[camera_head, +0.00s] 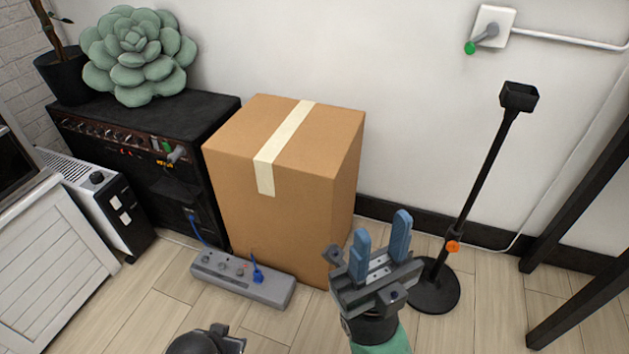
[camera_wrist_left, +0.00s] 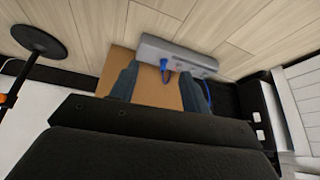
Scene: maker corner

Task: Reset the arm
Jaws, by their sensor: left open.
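My right gripper (camera_head: 382,230) is at the lower centre of the head view. Its two blue fingers point up and stand apart with nothing between them. It appears in front of the lower right part of the cardboard box (camera_head: 245,200); whether it touches the box cannot be told. In the left wrist view my left gripper (camera_wrist_left: 158,72) has its two fingers apart, with the box and the grey power strip (camera_wrist_left: 153,46) beyond them. A dark part at the bottom edge of the head view is mine; the left fingers do not show there.
The power strip (camera_head: 240,280) with a blue plug lies before the box. A black amplifier (camera_head: 200,125) bears a succulent cushion (camera_head: 135,55). A white heater (camera_head: 90,195) stands left. A black stand (camera_head: 480,185) and dark table legs (camera_head: 580,185) are right. A wall switch (camera_head: 494,28) has a green-tipped lever.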

